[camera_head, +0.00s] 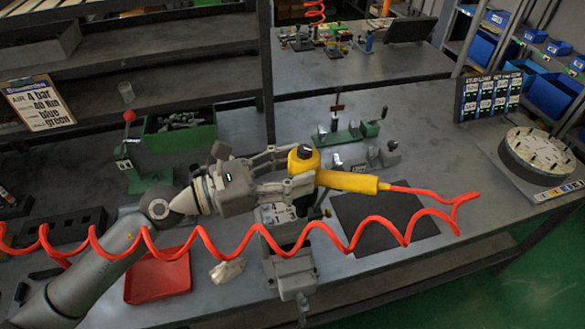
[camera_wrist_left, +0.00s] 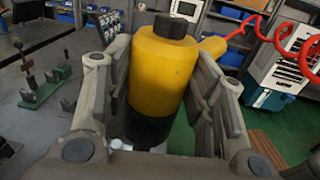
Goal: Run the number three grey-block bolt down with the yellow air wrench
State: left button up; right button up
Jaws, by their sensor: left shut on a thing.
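The yellow air wrench (camera_head: 348,182) is in my left gripper (camera_head: 298,172), over the workbench. Its round body stands upright between the fingers, and its handle points right to a red coiled hose (camera_head: 350,232). In the left wrist view the wrench's yellow body (camera_wrist_left: 165,72), with a dark lower part, sits between both fingers of the gripper (camera_wrist_left: 163,85). A grey block (camera_head: 272,213) sits below the wrench on a grey vise (camera_head: 290,268), partly covered by the gripper. The wrench's lower end, the bolts and their numbers are hidden or too small to tell. My right gripper is not in view.
A dark mat (camera_head: 385,222) lies right of the vise and a red tray (camera_head: 158,277) to its left. Green fixtures (camera_head: 348,133) stand behind. A round dial plate (camera_head: 535,152) is at the far right. The hose crosses in front of the arm.

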pick_arm(q)
jog(key=shift+s+f, duration=0.1)
dwell(0.9)
jog(key=shift+f+b, duration=0.2)
jog(key=shift+b, duration=0.1)
dwell(2.1)
jog(key=shift+r, duration=0.2)
jog(key=shift+r+p, duration=0.45)
jog(key=shift+p, duration=0.05)
notch_tip(320, 180, up, 6)
jog(key=p, duration=0.5)
jog(key=shift+r+p, duration=0.2)
jog(key=shift+p, duration=0.1)
dwell(0.4)
jog(key=shift+f, duration=0.1)
